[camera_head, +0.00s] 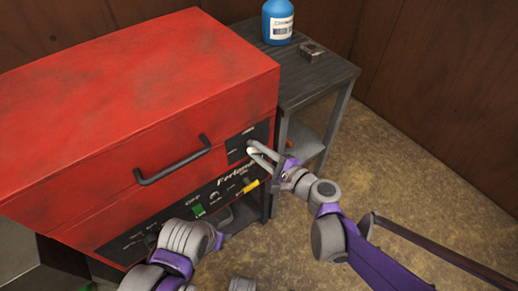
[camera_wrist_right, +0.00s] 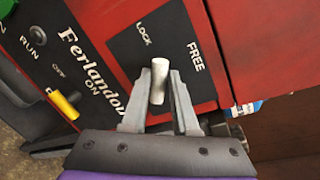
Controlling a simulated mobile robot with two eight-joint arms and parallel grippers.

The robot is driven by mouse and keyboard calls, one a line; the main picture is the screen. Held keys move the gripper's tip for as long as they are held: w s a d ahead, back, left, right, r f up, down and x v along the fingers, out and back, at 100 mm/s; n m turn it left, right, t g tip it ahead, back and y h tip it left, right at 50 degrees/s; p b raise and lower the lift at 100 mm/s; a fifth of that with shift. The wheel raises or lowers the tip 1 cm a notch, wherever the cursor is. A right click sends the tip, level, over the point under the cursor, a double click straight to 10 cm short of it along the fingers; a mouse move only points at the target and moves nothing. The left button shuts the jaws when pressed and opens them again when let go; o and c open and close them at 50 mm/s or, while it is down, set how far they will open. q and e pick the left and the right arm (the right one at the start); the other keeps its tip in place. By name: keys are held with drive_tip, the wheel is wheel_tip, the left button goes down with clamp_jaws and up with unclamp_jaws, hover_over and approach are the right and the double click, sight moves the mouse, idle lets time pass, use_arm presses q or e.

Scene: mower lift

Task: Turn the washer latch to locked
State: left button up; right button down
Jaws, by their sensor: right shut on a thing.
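The red washer (camera_head: 125,100) fills the left of the head view. On its front is a dark latch plate (camera_head: 247,141), marked LOCK and FREE in the right wrist view (camera_wrist_right: 150,40). The white latch lever (camera_wrist_right: 159,80) stands out from this plate. My right gripper (camera_head: 262,153) is at the plate, its fingers closed on the lever from both sides; it also shows in the right wrist view (camera_wrist_right: 158,90). The lever's base is partly hidden, and I cannot tell which mark it points to.
A black handle (camera_head: 173,162) crosses the washer front. Below are a green switch (camera_head: 199,209) and a yellow lever (camera_head: 249,187). A dark side table (camera_head: 300,80) carries a blue bottle (camera_head: 278,22) and a small metal box (camera_head: 312,51).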

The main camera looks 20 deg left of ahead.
drive_tip(key=n+p, duration=0.1)
drive_tip(key=n, duration=0.2)
drive_tip(key=shift+s+a+h, duration=0.1)
drive_tip(key=shift+h, duration=0.3)
drive_tip(key=shift+f+n+t+h+p, duration=0.1)
drive_tip(key=shift+n+t+h+p, duration=0.35)
drive_tip(key=shift+n, duration=0.85)
drive_tip(key=c, duration=0.7)
unclamp_jaws()
drive_tip(key=shift+s, duration=0.1)
drive_tip(key=p+v, duration=0.1)
drive_tip(key=v, duration=0.9)
drive_tip(key=shift+s+d+f, duration=0.1)
drive_tip(key=shift+s+d, duration=0.1)
drive_tip(key=shift+d, duration=0.1)
